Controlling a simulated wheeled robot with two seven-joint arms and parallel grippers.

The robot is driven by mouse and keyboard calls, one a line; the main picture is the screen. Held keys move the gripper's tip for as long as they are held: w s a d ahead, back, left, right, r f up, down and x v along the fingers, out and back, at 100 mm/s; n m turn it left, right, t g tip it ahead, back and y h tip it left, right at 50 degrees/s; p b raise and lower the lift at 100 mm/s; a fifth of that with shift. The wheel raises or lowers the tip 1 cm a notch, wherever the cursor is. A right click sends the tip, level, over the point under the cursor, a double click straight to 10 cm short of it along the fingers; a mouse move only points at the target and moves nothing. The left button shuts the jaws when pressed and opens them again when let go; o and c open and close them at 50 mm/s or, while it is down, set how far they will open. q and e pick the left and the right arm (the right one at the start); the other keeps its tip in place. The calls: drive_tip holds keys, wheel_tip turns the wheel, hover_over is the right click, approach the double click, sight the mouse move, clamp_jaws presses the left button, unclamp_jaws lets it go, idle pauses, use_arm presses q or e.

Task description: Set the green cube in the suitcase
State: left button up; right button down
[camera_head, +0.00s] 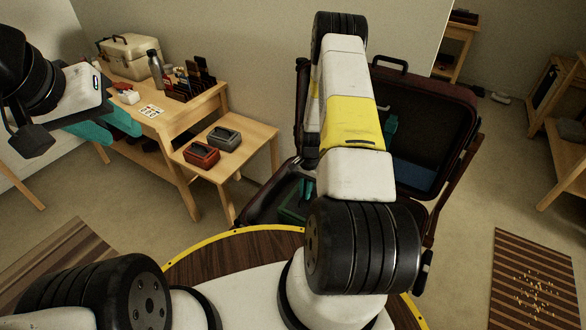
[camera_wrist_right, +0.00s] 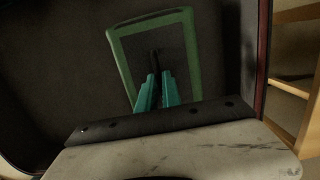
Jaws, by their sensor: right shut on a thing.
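The open suitcase (camera_head: 462,105) stands on the floor behind my right arm, its lid raised at the back. The green cube (camera_head: 292,212) is a soft green-edged case with a dark top; it lies inside the lower shell, partly hidden by my arm. In the right wrist view the cube (camera_wrist_right: 193,50) fills the middle. My right gripper (camera_wrist_right: 155,77) points down at it with teal fingers shut on a small dark part at the middle of its top. My left gripper (camera_head: 118,122) hangs at the upper left, away from the suitcase; its finger gap is unclear.
A wooden bench (camera_head: 262,150) on the left holds a red case (camera_head: 201,155) and a grey case (camera_head: 224,139). A higher table behind has a beige box (camera_head: 130,60) and a bottle (camera_head: 155,70).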

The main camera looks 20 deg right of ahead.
drive_tip(key=shift+f, duration=0.1)
drive_tip(key=c, duration=1.5)
unclamp_jaws()
wheel_tip(320, 180, up, 25)
drive_tip(key=w+a+n+t, duration=0.2)
drive_tip(key=s+a+r+n+t, duration=0.1)
drive_tip(key=s+a+r, duration=0.15)
drive_tip(key=r, duration=0.45)
drive_tip(key=s+a+r+n, duration=0.1)
drive_tip(key=s+r+n, duration=0.15)
drive_tip(key=r, duration=0.45)
drive_tip(key=s+a+r+n+t, duration=0.1)
drive_tip(key=s+a+r, duration=0.1)
drive_tip(key=s+r, duration=0.2)
drive_tip(key=s+a+r+n+t, duration=0.1)
drive_tip(key=s+r, duration=0.3)
drive_tip(key=s, duration=0.4)
drive_tip(key=s+a+r+n+t+y, duration=0.1)
drive_tip(key=s+a+r+n+t, duration=0.1)
drive_tip(key=s+r, duration=0.3)
drive_tip(key=shift+s+a+n, duration=0.35)
drive_tip(key=shift+s+a, duration=0.1)
drive_tip(key=shift+a, duration=0.3)
